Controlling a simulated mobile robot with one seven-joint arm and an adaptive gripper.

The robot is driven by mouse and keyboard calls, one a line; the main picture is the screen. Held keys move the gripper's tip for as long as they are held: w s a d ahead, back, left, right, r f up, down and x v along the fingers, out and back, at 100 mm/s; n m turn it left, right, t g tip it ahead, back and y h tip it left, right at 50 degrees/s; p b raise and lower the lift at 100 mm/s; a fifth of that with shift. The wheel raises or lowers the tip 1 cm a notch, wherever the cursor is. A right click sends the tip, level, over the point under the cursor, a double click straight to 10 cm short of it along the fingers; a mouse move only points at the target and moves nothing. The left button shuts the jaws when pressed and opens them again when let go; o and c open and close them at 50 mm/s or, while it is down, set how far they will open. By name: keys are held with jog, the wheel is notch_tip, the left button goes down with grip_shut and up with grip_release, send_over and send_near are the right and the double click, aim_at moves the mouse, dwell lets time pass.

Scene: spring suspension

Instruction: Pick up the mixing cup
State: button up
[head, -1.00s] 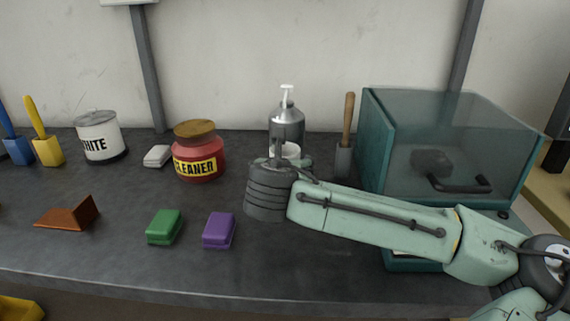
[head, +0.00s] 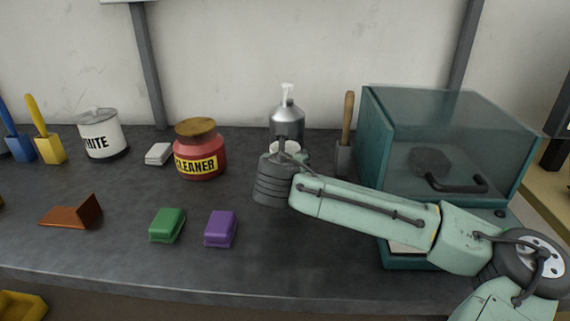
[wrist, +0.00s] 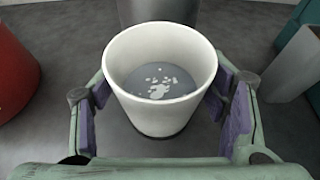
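The mixing cup is a white, slightly tapered cup that stands upright in the middle of the wrist view (wrist: 160,115), with grey liquid and white flecks inside. In the head view only part of the white cup (head: 291,147) shows behind my wrist, in front of the pump bottle. My gripper (wrist: 163,105) has its two purple-padded fingers on either side of the cup. The fingers look spread, with the cup between them, and I see no clear grip on it. In the head view my fingers are mostly hidden by my wrist.
A grey pump bottle (head: 287,117) stands right behind the cup. A red cleaner jar (head: 200,155) is to the left, and a holder with a wooden handle (head: 345,140) to the right. A teal glass-fronted box (head: 450,140) stands further right. Green (head: 167,225) and purple (head: 220,229) blocks lie in front.

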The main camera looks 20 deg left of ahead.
jog(key=c, duration=1.2)
jog(key=shift+o, duration=0.2)
jog(key=shift+r, duration=0.2)
jog(key=shift+s+a+r, duration=0.1)
jog(key=shift+a, duration=0.05)
notch_tip(320, 180, up, 2)
jog(key=shift+r+b, duration=0.1)
jog(key=shift+b, duration=0.3)
notch_tip(320, 180, up, 4)
jog(key=s+a+b, duration=0.2)
jog(key=s+a, duration=0.3)
jog(key=s, duration=0.3)
jog(key=s+a+b, duration=0.2)
jog(key=s+a, duration=0.3)
jog(key=s, duration=0.3)
jog(key=shift+a, duration=0.3)
